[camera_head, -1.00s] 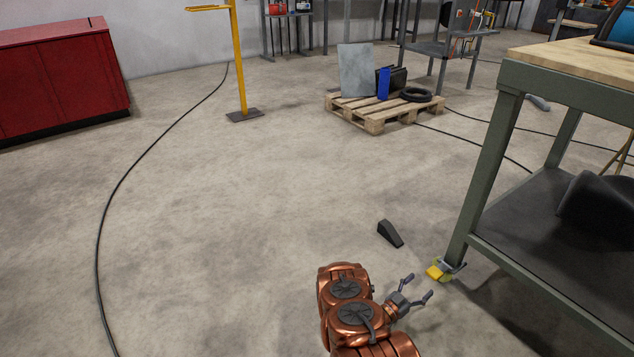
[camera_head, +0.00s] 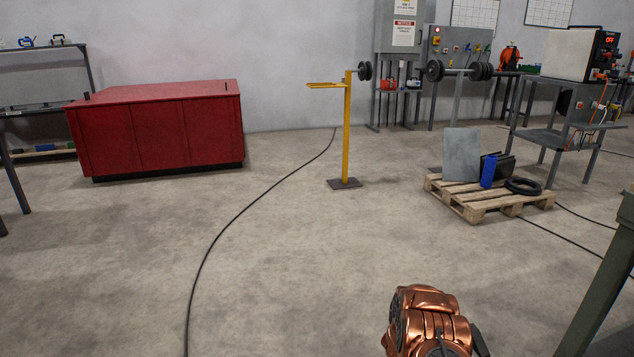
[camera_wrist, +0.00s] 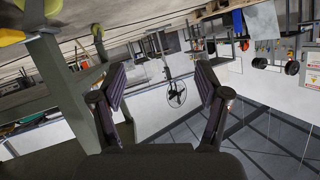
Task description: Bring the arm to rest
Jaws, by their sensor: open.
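My gripper (camera_wrist: 160,82) shows in the wrist view with its two dark fingers spread wide and nothing held between them. The wrist view is upside down, with the floor at the top, and the fingers are clear of everything around them. In the head view, my copper-coloured arm (camera_head: 432,318) stands at the bottom, right of centre, folded up. The gripper itself is not clearly visible there; only a dark piece shows at the arm's right side.
A green bench leg (camera_head: 604,285) stands at the right edge, close to my arm. A pallet (camera_head: 478,208) with parts, a yellow stand (camera_head: 347,140) and a red cabinet (camera_head: 160,135) are farther off. A black cable (camera_head: 232,222) crosses the open floor.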

